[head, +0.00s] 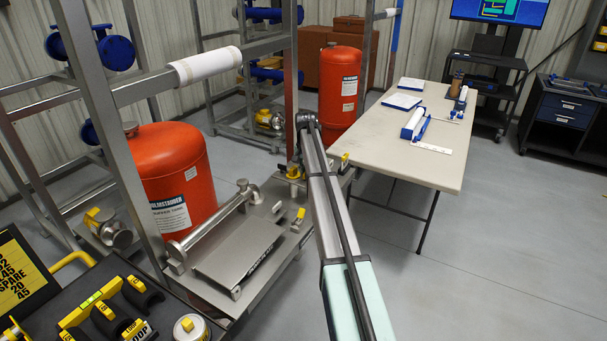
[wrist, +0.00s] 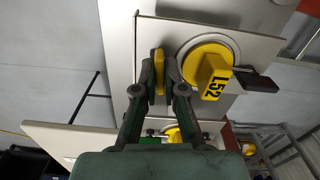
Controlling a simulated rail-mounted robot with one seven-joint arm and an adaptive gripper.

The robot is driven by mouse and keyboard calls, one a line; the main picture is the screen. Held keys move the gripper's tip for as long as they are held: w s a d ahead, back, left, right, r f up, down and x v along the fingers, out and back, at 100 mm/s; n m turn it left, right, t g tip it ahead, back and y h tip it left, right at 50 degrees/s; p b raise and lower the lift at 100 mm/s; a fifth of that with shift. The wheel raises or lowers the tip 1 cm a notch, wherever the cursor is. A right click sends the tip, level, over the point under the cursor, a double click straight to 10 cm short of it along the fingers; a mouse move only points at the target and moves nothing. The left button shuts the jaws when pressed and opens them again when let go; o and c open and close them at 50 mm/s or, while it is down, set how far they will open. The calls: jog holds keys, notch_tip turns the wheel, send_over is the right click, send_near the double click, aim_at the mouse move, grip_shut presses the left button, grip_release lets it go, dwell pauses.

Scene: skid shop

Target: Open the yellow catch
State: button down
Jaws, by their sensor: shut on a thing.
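The yellow catch (wrist: 159,60) is a narrow upright yellow piece on a pale metal plate in the wrist view. My gripper (wrist: 160,76) has its two dark fingers closed on it, one on each side. The fingers hide part of the catch. Just right of it is a round yellow knob labelled L52 (wrist: 213,76), with a dark lever (wrist: 256,80) sticking out to its right. In the head view my arm reaches toward the far end of the metal skid (head: 245,250), and I cannot clearly make out the gripper or the catch there.
Another yellow part (wrist: 173,134) shows below, between the fingers. Red tanks (head: 175,175) and metal frame posts stand around the skid. A pale table (head: 445,125) with papers stands to the right. A tray of black and yellow parts (head: 75,290) is at the near left.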

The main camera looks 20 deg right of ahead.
jog(key=shift+s+m, duration=0.1)
jog(key=shift+m, duration=0.5)
jog(key=c, duration=1.3)
grip_release()
jog(key=shift+m, duration=0.3)
jog(key=shift+o, duration=0.2)
jog(key=shift+r, duration=0.1)
jog(key=shift+r+p, duration=1.5)
jog(key=shift+r, duration=1.9)
